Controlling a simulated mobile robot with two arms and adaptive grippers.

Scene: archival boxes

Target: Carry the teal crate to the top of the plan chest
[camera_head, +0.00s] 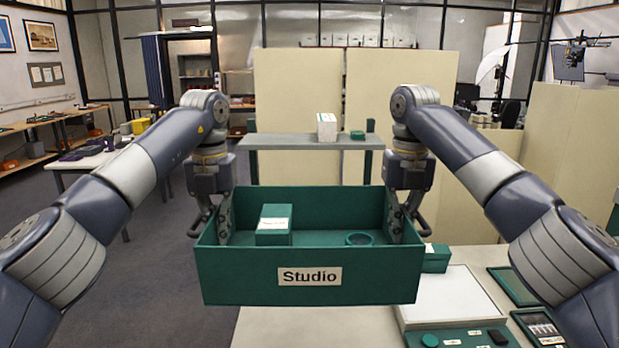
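The teal crate (240,278), labelled "Studio", is level in front of me and appears raised above the pale surface below. A teal box with a white label (273,238) and a small round teal dish (360,239) are inside it. My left gripper (212,220) straddles the crate's left end wall, one finger inside and one outside. My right gripper (407,225) straddles the right end wall the same way. Both look closed on the walls, though the contact is partly hidden. I cannot tell for certain which surface is the plan chest.
A pale worktop (300,328) lies below, with a white board (448,298), a teal box (436,259) and dark frames (514,287) at right. A grey shelf (275,142) behind the crate bears a white box (326,127) and a small teal box (357,135). Cream partitions stand behind.

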